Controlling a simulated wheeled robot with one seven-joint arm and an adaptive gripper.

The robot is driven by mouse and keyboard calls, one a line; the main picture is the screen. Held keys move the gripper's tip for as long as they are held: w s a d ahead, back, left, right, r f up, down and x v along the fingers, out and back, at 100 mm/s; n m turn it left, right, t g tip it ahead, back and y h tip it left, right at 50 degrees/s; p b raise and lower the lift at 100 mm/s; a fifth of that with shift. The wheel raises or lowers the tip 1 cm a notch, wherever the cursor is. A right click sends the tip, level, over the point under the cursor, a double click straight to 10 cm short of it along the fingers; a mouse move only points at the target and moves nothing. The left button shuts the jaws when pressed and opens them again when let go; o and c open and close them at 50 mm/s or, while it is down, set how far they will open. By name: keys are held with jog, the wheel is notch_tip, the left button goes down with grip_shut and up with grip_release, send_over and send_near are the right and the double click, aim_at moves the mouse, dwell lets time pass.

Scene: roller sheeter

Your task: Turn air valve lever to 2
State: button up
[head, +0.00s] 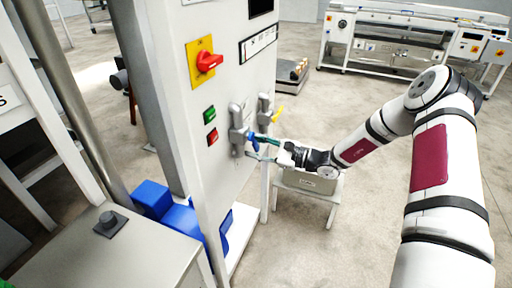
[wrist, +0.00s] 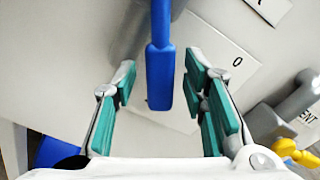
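The air valve lever is blue. In the wrist view the lever (wrist: 160,72) hangs down from the top between my gripper's two teal finger pads, with a gap on each side. My gripper (wrist: 161,78) is open around it, with nothing clamped. In the head view the blue lever (head: 252,138) is on a grey valve body (head: 238,116) on the cabinet face, partly hidden by my gripper (head: 258,147). A white plate marked 0 (wrist: 237,62) lies behind the right finger. I cannot see a 2 mark.
A second valve with a yellow lever (head: 277,114) sits just right of the blue one; it also shows in the wrist view (wrist: 296,152). Left of the valves are green and red buttons (head: 211,137) and a red rotary switch (head: 208,61). A small stand (head: 306,184) is below my forearm.

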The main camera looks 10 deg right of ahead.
jog(key=v, duration=1.2)
jog(key=s+a+r+n+g+h, duration=0.6)
jog(key=s+a+r+n+g, duration=0.5)
jog(key=s, duration=0.3)
jog(key=s+d+r+n+t+h, duration=0.2)
jog(key=s+r+n+h, duration=0.2)
jog(key=s+r, duration=0.2)
jog(key=s+d+r+n+t+h, duration=0.2)
jog(key=s+r, duration=0.4)
jog(key=s, duration=0.5)
jog(key=shift+s+n+t+h, duration=0.3)
jog(key=shift+n+t+h, duration=0.4)
jog(key=shift+n+h, duration=0.5)
jog(key=shift+r, duration=0.1)
